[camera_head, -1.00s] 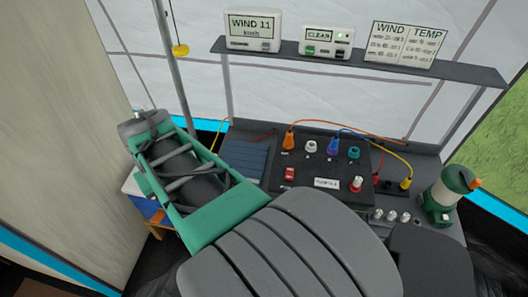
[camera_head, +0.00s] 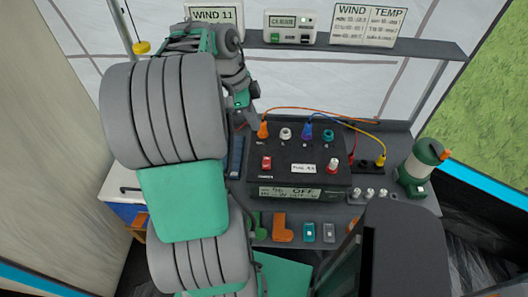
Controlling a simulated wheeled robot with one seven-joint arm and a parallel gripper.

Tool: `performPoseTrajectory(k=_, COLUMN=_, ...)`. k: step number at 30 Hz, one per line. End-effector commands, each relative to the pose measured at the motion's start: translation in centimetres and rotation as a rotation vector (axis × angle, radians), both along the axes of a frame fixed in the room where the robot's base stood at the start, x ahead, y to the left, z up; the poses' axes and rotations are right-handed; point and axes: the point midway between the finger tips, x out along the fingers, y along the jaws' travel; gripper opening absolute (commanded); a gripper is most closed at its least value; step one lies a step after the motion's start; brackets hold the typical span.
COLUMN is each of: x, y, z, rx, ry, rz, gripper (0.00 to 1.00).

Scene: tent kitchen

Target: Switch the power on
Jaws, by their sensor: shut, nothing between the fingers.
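A black control box (camera_head: 300,150) stands on the grey bench. A red rocker switch (camera_head: 266,162) is on its left side. A small display (camera_head: 291,193) on its front edge reads "OFF". A red-and-white knob (camera_head: 333,166) is at the box's right, beside a white label. My gripper (camera_head: 249,120) hangs behind and to the left of the box, above its back left corner. It is small in view, shut and empty, apart from the switch. My arm hides the bench to the left.
Orange and purple plugs with cables (camera_head: 320,112) stand along the box's back. A shelf (camera_head: 360,48) with displays and a sign crosses above. Several small coloured parts (camera_head: 283,228) lie in front of the box.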

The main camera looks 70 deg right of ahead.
Motion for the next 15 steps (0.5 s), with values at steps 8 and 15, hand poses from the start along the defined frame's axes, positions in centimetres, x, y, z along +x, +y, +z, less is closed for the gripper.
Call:
performPoseTrajectory(k=8, x=0.0, y=0.0, z=0.0, rx=-0.010, ry=-0.002, rz=-0.026, gripper=0.00)
performPoseTrajectory(k=15, x=-0.5, y=0.0, z=-1.4, rx=-0.006, ry=0.000, rz=-0.026, gripper=0.00)
